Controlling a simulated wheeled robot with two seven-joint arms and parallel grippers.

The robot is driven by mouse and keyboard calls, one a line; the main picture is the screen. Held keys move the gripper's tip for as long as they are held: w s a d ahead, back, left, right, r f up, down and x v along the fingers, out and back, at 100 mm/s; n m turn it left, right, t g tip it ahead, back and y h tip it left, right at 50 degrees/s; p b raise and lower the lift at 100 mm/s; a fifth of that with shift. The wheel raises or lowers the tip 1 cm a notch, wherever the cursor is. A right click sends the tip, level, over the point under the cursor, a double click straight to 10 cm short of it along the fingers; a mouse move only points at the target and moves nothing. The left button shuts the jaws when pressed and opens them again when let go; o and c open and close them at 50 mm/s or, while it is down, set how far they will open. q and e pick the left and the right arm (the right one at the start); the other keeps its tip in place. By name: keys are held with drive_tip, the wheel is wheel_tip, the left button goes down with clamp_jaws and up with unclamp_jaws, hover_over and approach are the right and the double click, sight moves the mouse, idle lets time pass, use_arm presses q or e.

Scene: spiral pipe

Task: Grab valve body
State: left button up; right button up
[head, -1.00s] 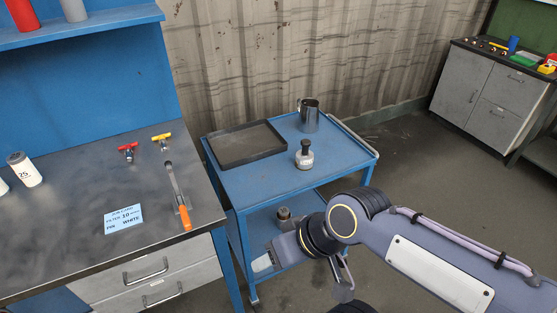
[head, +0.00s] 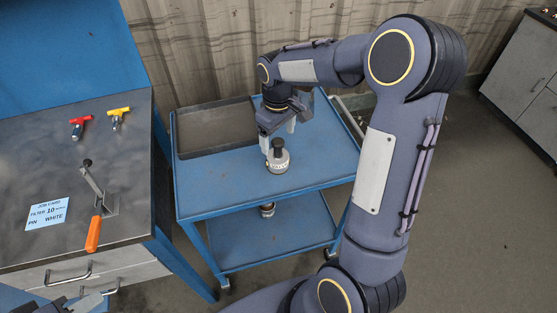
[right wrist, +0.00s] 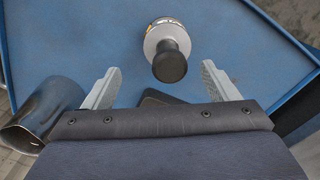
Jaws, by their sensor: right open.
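The valve body (head: 279,163), a short pale grey cylinder with a black knob on top, stands upright on the cart's upper shelf. My right gripper (head: 278,134) is open just above and behind it in the head view. In the right wrist view the valve body (right wrist: 163,37) shows beyond the open right gripper (right wrist: 162,69), roughly centred between the fingertips and apart from both. Part of my left gripper (head: 85,303) seems to show at the bottom left edge of the head view; its jaws are not clear.
The blue cart (head: 220,206) carries a dark tray (head: 212,128) at the back left. A small part (head: 267,209) sits on the lower shelf. The workbench (head: 40,160) is left.

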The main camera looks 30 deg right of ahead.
sight(278, 153)
drive_tip(key=f, duration=0.2)
drive_tip(key=s+f, duration=0.1)
drive_tip(key=f, duration=0.3)
drive_tip(key=shift+s+a, duration=0.2)
drive_tip(key=shift+a, duration=0.15)
drive_tip(key=shift+r, duration=0.1)
drive_tip(key=c, duration=1.3)
drive_tip(key=shift+c, duration=0.4)
drive_tip(key=shift+r, duration=0.1)
